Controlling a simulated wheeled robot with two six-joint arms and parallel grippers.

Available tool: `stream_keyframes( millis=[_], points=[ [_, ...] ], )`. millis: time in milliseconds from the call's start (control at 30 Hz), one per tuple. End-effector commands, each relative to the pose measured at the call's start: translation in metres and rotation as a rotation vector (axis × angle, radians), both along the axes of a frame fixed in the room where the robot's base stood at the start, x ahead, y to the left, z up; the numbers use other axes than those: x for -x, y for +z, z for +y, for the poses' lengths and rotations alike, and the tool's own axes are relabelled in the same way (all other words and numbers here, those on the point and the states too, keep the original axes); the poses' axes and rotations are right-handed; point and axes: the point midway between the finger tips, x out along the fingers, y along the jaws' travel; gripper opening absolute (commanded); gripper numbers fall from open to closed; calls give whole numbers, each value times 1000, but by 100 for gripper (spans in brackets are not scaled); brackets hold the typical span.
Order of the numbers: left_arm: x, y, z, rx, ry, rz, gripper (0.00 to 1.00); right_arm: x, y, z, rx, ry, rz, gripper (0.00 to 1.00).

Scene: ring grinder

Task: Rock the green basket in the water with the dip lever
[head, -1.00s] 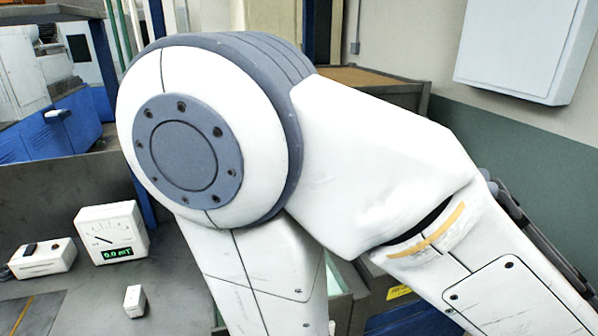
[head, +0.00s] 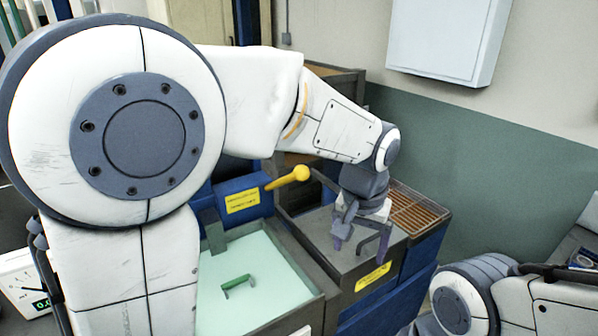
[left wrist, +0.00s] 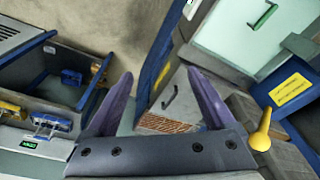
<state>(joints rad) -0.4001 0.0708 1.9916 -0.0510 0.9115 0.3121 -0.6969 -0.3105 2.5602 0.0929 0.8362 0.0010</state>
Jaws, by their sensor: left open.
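The dip lever (head: 293,175) is a yellow bar with a round knob, sticking out from a blue box with a yellow label. Its knob also shows at the right of the left wrist view (left wrist: 260,138). Left of and below it is a tank of pale green water (head: 265,262). A green handle, seemingly the green basket's (head: 238,283), shows in the water; the rest of the basket cannot be made out. My left gripper (head: 361,240) is open and empty, to the right of the lever and apart from it, above a grey box. My right gripper is out of view.
The grey box (head: 345,262) with a yellow label stands right of the tank. A white wall cabinet (head: 445,40) hangs at the back. A white meter (head: 22,285) is at the lower left.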

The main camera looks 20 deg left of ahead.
Motion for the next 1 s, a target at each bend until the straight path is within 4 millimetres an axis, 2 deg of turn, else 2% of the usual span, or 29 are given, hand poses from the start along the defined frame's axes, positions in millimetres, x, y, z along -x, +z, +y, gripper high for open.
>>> stream_keyframes(
  millis=[33,100,200,333,400,500,633,1000],
  points=[
    [-43,14,18,-6,110,-25,88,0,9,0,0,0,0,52],
    [-94,25,44,-13,254,-65,88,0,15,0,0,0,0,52],
    [-152,36,90,-25,437,-118,88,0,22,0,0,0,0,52],
    [-200,43,143,-36,618,-175,88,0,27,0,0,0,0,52],
    [-215,46,164,-39,681,-197,88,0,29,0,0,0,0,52],
    [-226,46,182,-43,735,-214,88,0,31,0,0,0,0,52],
    [-232,40,191,-45,757,-220,88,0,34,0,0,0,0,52],
    [-252,-19,204,-45,754,-217,88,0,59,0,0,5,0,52]
  ],
)
